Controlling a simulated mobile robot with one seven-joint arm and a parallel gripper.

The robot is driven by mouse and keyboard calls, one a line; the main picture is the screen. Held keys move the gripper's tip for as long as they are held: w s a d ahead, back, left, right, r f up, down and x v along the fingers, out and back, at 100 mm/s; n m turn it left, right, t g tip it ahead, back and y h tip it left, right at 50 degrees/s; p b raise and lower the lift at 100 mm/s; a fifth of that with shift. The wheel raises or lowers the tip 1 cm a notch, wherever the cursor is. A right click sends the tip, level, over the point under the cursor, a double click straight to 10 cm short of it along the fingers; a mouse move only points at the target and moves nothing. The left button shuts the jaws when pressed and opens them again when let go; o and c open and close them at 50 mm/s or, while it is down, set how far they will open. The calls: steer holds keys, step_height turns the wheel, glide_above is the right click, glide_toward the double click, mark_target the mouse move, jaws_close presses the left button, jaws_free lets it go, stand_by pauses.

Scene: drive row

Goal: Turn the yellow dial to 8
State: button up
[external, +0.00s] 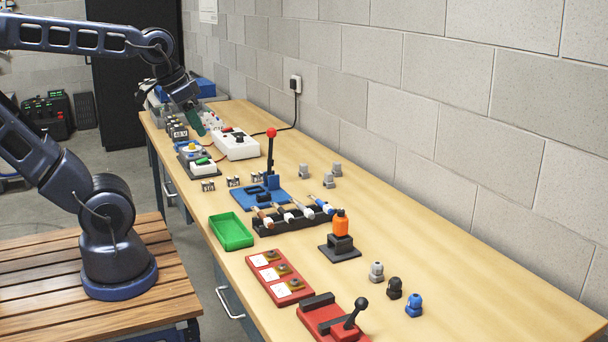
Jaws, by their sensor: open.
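A small yellow part that looks like the yellow dial (191,149) sits on a dark base at the far part of the bench; it is too small to read any numbers or pointer. My gripper (200,127) is open, pointing down just above and beyond the yellow dial, near the white box. The gap between its fingers is hard to make out from here, and I see nothing held. I cannot tell whether it touches anything.
Small labelled blocks (179,131) stand behind. A blue base with a red-knobbed lever (271,160) is nearer. The wall bounds the right.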

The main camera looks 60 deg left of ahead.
steer(key=w+a+r+n+g, duration=0.1)
steer(key=w+a+r+n, duration=0.2)
steer(key=w+a+n, duration=0.55)
steer(key=w+a+r+n+g, duration=0.1)
steer(key=w+a+r+n, duration=0.15)
steer(key=w+a, duration=0.95)
steer(key=w+a+f+n, duration=0.1)
steer(key=a+n, duration=0.1)
steer(key=a, duration=0.5)
steer(key=w+a+f+n, duration=0.2)
steer(key=a, duration=0.5)
steer(key=n+g, duration=0.3)
steer(key=n, duration=0.9)
glide_above(192, 146)
steer(key=a, duration=0.1)
step_height(192, 146, down, 21)
step_height(192, 146, down, 10)
steer(key=shift+w+a+f, duration=0.1)
steer(key=shift+a+f, duration=0.05)
steer(key=shift+c, duration=0.2)
steer(key=c, duration=1)
